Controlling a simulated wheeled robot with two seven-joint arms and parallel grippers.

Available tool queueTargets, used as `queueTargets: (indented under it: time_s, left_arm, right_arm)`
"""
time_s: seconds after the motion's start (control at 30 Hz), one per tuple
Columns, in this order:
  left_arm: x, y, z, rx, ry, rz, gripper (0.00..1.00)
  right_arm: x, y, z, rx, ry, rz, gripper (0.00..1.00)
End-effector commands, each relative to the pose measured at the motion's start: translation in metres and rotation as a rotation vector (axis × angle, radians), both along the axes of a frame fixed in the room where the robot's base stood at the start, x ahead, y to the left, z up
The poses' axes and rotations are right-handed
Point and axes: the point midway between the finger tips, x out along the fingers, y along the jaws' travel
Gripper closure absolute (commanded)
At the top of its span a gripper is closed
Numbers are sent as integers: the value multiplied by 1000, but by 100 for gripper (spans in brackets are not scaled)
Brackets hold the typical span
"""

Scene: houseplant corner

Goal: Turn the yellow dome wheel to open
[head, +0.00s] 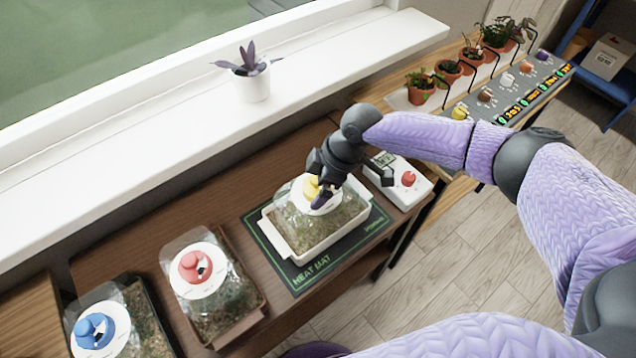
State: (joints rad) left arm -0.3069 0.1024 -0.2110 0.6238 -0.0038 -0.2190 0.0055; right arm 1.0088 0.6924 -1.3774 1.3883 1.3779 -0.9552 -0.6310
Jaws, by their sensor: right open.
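The yellow dome wheel (311,188) sits on a white disc (300,199) on top of a clear dome. The dome covers a white tray (274,241) of soil on the dark heat mat (286,273). My right gripper (320,196) is at the wheel, reaching down from the upper right. Its fingers are open and partly hide the wheel. I cannot tell whether they touch it. My left gripper is not in view.
A red-wheel dome (194,266) and a blue-wheel dome (94,330) stand to the left. A white controller with a red knob (408,179) stands close on the right. A potted purple plant (250,82) is on the windowsill (160,135).

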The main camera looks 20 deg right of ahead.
Motion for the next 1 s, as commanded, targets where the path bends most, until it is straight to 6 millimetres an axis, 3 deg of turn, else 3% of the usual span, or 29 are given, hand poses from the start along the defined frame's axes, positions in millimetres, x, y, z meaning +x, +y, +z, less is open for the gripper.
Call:
queueTargets:
  time_s: [0.2,0.6,0.83,1.0]
  left_arm:
    - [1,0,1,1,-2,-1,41]
    - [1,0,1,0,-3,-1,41]
    - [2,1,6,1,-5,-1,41]
    - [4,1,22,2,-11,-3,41]
  right_arm:
    - [0,0,0,0,-1,0,0]
    - [0,0,0,1,0,0,82]
    - [-1,1,2,1,0,-26,82]
    - [-1,1,5,2,1,-105,82]
